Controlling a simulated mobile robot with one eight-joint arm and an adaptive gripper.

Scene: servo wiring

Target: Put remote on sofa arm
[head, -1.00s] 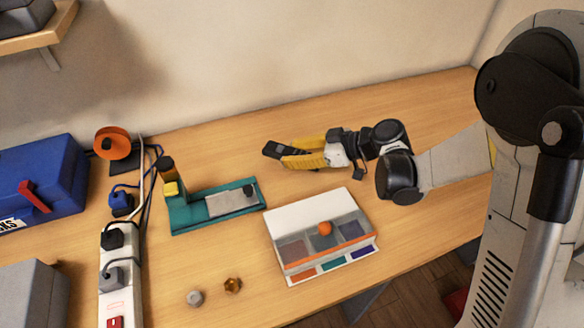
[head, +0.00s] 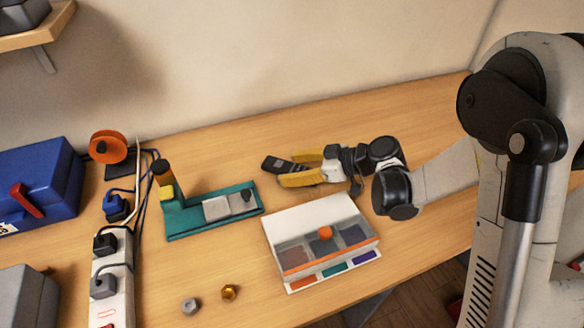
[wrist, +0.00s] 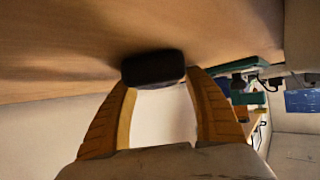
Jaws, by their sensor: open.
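A dark remote (head: 278,164) appears to lie on the wooden table, behind the white tray. My gripper (head: 290,170) is open, with its yellow fingers spread on either side of the remote's near part. In the wrist view the remote (wrist: 153,69) shows as a dark block end-on at the fingertips of my gripper (wrist: 160,85), with a gap below it between the fingers. I cannot tell whether a finger touches it. No sofa arm is in view.
A white compartment tray (head: 306,213) with an orange ball stands in front of my gripper. A teal fixture (head: 212,212) is to its left. Two nuts, a power strip (head: 112,270) and a blue toolbox (head: 40,185) are farther left. The table behind the remote is clear.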

